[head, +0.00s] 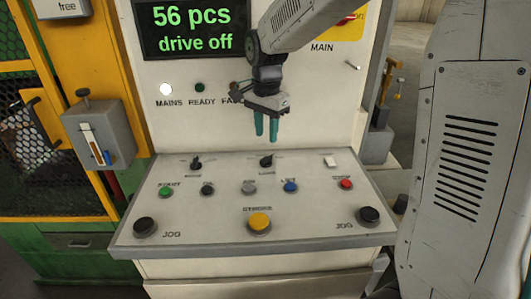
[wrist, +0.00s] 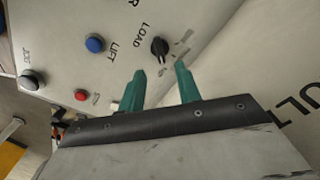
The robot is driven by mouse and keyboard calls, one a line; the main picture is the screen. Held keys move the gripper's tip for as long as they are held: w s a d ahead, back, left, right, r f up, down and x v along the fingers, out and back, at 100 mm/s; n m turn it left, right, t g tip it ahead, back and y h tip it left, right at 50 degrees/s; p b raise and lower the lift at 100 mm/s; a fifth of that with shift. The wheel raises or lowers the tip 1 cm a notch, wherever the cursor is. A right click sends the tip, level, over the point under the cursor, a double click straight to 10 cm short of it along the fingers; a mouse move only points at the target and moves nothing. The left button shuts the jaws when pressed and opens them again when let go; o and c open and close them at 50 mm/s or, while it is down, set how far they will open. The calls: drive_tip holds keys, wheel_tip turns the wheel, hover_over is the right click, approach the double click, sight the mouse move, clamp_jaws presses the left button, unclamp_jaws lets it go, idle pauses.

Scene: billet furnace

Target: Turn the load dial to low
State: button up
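The load dial is a small black knob (wrist: 159,47) beside the word LOAD on the pale panel in the wrist view. In the head view it is the right-hand black knob (head: 266,161) on the sloping console. Small marks by the knob are too blurred to read, and I cannot tell its setting. My gripper (head: 266,138) points down above and behind this knob, its teal fingers parted and empty. In the wrist view the knob lies just beyond the gap between my gripper's fingertips (wrist: 158,68), apart from both.
The console (head: 220,225) carries a similar black knob (head: 196,162) at left, a blue button (head: 290,186), a red button (head: 346,184), a yellow button (head: 259,222) and black JOG buttons. A display (head: 193,28) reads "56 pcs drive off". A grey box (head: 98,138) stands left.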

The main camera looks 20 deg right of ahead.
sight(266, 157)
wheel_tip(266, 157, down, 8)
drive_tip(key=shift+r, duration=0.25)
clamp_jaws()
